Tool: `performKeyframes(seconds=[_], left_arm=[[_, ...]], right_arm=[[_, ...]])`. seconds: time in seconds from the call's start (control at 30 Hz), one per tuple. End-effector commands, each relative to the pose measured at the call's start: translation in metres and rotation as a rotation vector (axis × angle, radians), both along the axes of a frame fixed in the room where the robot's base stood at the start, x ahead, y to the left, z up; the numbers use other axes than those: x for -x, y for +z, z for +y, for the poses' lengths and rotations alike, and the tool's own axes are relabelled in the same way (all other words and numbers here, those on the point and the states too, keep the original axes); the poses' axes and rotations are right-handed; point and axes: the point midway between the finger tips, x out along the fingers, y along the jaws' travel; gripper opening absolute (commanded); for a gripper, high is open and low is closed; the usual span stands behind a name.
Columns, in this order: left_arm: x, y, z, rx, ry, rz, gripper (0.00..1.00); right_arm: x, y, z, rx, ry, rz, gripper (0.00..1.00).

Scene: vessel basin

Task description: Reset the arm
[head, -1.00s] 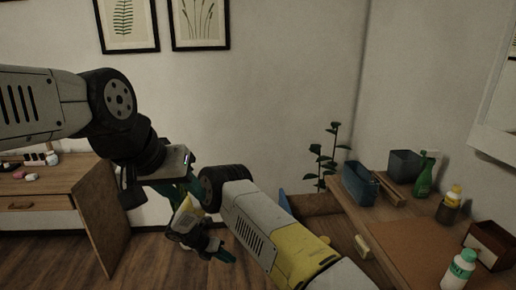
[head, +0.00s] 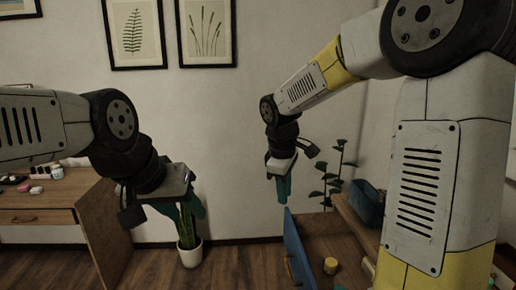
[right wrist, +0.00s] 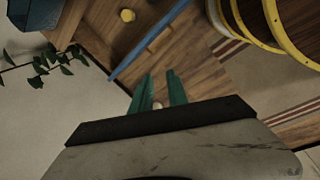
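My right arm rises from the lower right of the head view and bends over. Its right gripper (head: 283,188) points down in front of the wall, clear of the furniture. In the right wrist view the two teal fingers (right wrist: 160,88) stand apart with a gap and hold nothing that I can see. My left gripper (head: 188,208) hangs at the left of the head view, in front of the potted plant. Its teal fingers overlap the plant's leaves, so its opening is unclear.
An open drawer with a blue front (head: 296,250) holds a yellow cylinder (head: 331,266); the cylinder also shows in the right wrist view (right wrist: 127,15). A blue bin (head: 368,203) stands on the right desk. A white plant pot (head: 190,253) and left desk (head: 98,220) stand nearby.

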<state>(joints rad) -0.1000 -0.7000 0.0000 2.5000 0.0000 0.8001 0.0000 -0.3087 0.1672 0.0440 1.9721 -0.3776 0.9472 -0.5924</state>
Motion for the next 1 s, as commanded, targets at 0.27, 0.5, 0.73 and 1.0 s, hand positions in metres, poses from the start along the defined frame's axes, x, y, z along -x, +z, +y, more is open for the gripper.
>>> performKeyframes(seconds=[0.27,0.5,0.73,1.0], left_arm=[[0.000,0.000,0.000,0.000,0.000,0.000,0.40],[0.000,0.000,0.000,0.000,0.000,0.000,0.40],[0.000,0.000,0.000,0.000,0.000,0.000,0.40],[0.000,0.000,0.000,0.000,0.000,0.000,0.40]], right_arm=[[0.090,0.058,-0.050,-0.276,-0.474,-0.147,0.20],[0.159,0.072,-0.067,-0.518,-0.827,-0.235,0.20],[0.186,0.071,-0.070,-0.637,-0.979,-0.266,0.20],[0.188,0.070,-0.070,-0.646,-0.992,-0.266,0.20]])
